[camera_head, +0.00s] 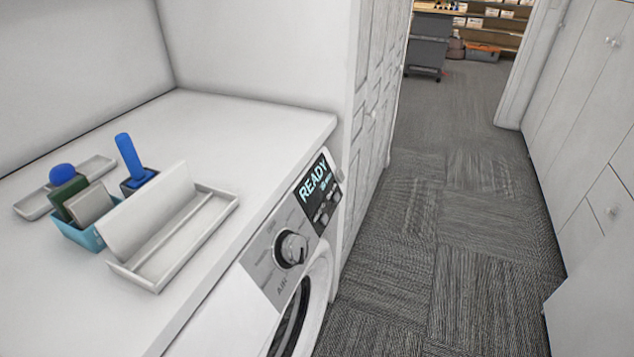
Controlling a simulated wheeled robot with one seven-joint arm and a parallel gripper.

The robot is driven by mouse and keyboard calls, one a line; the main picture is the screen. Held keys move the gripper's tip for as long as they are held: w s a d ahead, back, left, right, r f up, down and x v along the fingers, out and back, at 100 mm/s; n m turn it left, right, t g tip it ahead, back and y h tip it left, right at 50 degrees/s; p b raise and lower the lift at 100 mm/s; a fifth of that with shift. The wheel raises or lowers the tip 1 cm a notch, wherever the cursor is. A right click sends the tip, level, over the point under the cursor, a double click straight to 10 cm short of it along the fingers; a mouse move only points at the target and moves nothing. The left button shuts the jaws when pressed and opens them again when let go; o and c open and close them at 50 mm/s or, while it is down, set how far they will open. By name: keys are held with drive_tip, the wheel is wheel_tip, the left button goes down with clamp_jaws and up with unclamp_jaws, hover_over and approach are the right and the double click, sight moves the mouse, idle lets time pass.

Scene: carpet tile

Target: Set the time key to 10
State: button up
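A white washing machine (225,312) stands at the lower left, its front facing the aisle. Its panel has a dark display (315,182) reading "READY" in light blue letters. A few small keys (324,210) sit just below the display; their labels are too small to read, so I cannot tell which is the time key. A round silver knob (292,249) is on the panel, lower and nearer than the display. Part of the round door (318,300) shows below it. My gripper is not in this view.
On the machine's top are a white tray (222,222), a blue container (78,232) with items, a dark holder with a blue-handled thing (130,155), and another tray (95,168). Cabinets (590,90) line the right. The carpeted aisle (440,230) is clear; a grey cart (428,50) stands far back.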

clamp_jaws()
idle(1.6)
